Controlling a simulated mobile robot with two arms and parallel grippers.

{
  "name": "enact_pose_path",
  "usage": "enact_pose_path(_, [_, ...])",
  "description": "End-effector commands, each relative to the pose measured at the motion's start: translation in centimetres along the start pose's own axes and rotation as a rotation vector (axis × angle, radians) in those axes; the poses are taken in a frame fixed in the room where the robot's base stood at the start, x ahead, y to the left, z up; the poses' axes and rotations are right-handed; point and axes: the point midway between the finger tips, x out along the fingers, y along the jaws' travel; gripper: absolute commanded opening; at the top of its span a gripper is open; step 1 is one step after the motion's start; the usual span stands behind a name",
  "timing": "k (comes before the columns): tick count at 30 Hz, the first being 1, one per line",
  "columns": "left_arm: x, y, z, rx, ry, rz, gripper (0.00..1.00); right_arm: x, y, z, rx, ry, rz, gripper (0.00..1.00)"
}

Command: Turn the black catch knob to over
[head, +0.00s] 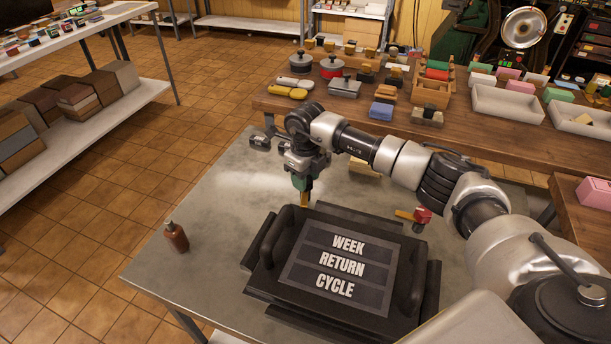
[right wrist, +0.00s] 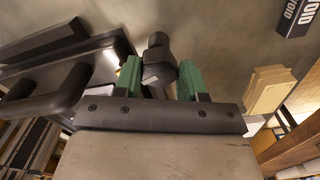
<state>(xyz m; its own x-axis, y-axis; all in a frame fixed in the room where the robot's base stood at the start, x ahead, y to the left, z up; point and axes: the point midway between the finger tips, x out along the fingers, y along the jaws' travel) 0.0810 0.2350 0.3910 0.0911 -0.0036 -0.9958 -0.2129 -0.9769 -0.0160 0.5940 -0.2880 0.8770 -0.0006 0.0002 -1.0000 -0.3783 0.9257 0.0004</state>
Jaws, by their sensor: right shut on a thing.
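The press (head: 330,215) is a black block with two side handles and a grey plate reading WEEK RETURN CYCLE, on the metal table. My right gripper (head: 301,180) reaches down at its far left edge. In the right wrist view, my green fingers (right wrist: 160,75) are closed around the black catch knob (right wrist: 157,62). In the head view the gripper hides the knob; an orange-yellow piece (head: 305,199) shows just below the fingers. The knob's setting cannot be read. A red knob (head: 422,214) with a yellow lever sits at the far right. My left gripper is out of view.
Tan blocks (right wrist: 268,90) lie close by the gripper. A wooden bench (head: 300,103) behind holds stamps, tins and trays.

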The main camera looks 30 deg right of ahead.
Motion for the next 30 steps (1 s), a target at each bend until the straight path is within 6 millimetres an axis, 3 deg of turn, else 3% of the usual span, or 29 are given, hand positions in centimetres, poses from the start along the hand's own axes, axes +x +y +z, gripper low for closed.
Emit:
enact_pose_path(12, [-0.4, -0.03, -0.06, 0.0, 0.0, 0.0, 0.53, -0.18, -0.14, 0.0, 0.24, -0.002, -0.002, 0.17])
enact_pose_path(30, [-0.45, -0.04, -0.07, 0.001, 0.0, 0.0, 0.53, -0.18, -0.13, 0.01, 0.292, -0.004, -0.002, 0.17])
